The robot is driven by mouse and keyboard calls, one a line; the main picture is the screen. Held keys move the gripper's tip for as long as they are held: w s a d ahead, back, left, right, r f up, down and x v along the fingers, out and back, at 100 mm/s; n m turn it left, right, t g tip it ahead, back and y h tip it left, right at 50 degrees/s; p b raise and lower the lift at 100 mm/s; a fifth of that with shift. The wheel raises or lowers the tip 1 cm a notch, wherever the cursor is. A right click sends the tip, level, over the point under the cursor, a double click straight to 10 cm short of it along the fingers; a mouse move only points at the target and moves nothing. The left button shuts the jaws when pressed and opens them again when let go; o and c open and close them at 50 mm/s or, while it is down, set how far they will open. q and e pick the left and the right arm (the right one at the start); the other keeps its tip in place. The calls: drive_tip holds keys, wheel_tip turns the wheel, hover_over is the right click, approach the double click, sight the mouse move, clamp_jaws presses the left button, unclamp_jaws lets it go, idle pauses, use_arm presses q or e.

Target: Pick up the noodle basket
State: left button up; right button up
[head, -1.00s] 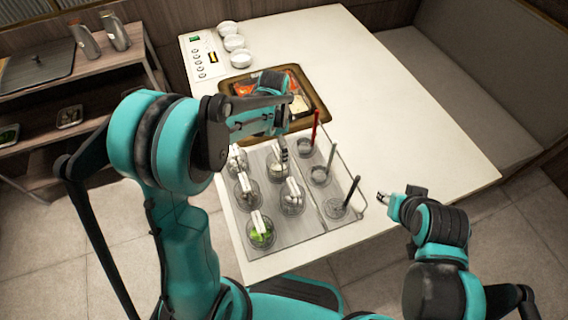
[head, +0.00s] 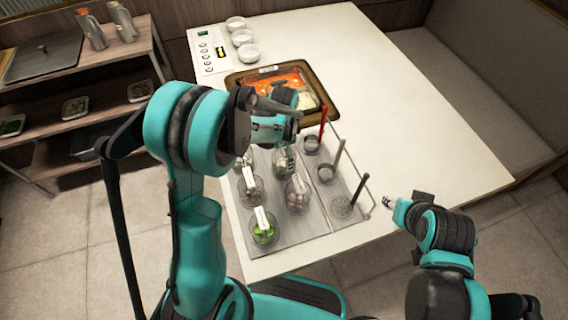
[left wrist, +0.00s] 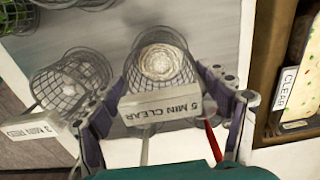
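Several wire mesh baskets with white label tags stand on a grey tray (head: 286,235) in the head view. In the left wrist view, a basket tagged "5 MIN CLEAR" (left wrist: 160,62) holds a pale round clump of noodles. My left gripper (left wrist: 162,85) is open, with one finger on each side of this basket and its tag (left wrist: 160,107). I cannot tell whether the fingers touch it. A basket tagged "3 MIN RED" (left wrist: 65,85) stands to its left. My right gripper (head: 389,202) is off the table's front right edge; its finger state is too small to tell.
Ladles with red (head: 322,126), grey (head: 339,153) and black (head: 358,189) handles stand upright on the tray's right side. A brown-rimmed container (head: 324,108) of food lies behind the tray. White bowls (head: 242,38) stand at the back. The table's right side (head: 430,120) is clear.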

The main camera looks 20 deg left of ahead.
use_arm(q)
drive_tip(key=c, duration=0.6)
drive_tip(key=shift+r, duration=0.15)
wheel_tip(320, 180, up, 10)
drive_tip(key=p, duration=0.3)
drive_tip(key=shift+p, duration=0.3)
drive_tip(key=shift+r+p, duration=2.35)
drive_tip(key=shift+r, duration=0.75)
